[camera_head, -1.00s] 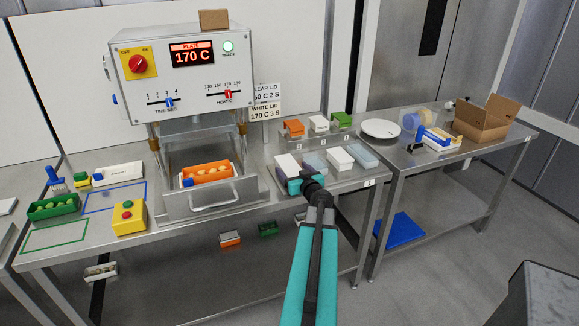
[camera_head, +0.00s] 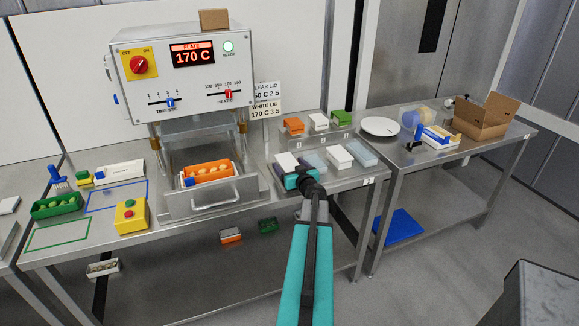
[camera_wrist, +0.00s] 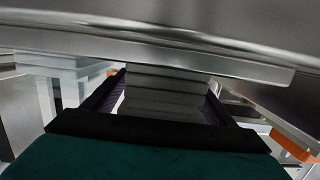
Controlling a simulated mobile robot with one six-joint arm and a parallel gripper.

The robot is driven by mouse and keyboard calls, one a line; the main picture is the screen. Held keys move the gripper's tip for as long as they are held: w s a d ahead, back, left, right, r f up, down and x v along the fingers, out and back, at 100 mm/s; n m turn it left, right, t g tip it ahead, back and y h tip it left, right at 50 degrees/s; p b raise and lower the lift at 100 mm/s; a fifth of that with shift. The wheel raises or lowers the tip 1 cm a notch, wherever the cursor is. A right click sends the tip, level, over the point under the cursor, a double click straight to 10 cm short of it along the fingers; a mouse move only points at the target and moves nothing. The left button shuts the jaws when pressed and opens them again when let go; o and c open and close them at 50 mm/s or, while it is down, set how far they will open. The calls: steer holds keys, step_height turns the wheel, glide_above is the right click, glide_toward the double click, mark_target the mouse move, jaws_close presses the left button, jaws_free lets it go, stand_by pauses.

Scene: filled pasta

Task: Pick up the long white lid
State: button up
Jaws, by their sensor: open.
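White lids lie in two stacks on the middle table, a left stack (camera_head: 286,160) and a right one (camera_head: 340,155). I cannot tell for sure which is the long kind. My gripper (camera_head: 297,179) is low at the front edge of the left white stack and hides part of it. In the wrist view my gripper (camera_wrist: 160,100) is open, with dark fingers left and right. A layered pale stack (camera_wrist: 165,92) shows between them. I cannot tell its distance or whether the fingers touch it.
Clear lids (camera_head: 313,160) lie between the white stacks. Coloured trays (camera_head: 318,122) stand on a rack behind. The sealing machine (camera_head: 185,75), holding an orange tray (camera_head: 208,171), is to the left. A metal edge (camera_wrist: 150,45) crosses the wrist view close above the fingers.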

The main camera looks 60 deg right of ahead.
steer(key=c, duration=1.1)
steer(key=shift+r, duration=0.25)
steer(key=shift+r+b, duration=0.7)
steer(key=shift+r, duration=0.45)
steer(key=b+v, duration=0.1)
steer(key=v, duration=0.2)
steer(key=b+v, duration=0.1)
steer(key=v, duration=0.3)
steer(key=d+b+v, duration=0.1)
steer(key=b+v, duration=0.1)
steer(key=v, duration=0.1)
steer(key=shift+s+a, duration=0.25)
steer(key=shift+s, duration=0.4)
steer(key=shift+s+r+p, duration=0.15)
steer(key=shift+r+p, duration=0.1)
steer(key=shift+p, duration=0.1)
steer(key=p+v, duration=0.2)
steer(key=p, duration=0.3)
steer(key=shift+s+r+p, duration=0.1)
steer(key=shift+s+p, duration=0.3)
steer(key=p, duration=0.3)
steer(key=shift+s+a, duration=0.25)
steer(key=shift+s, duration=0.1)
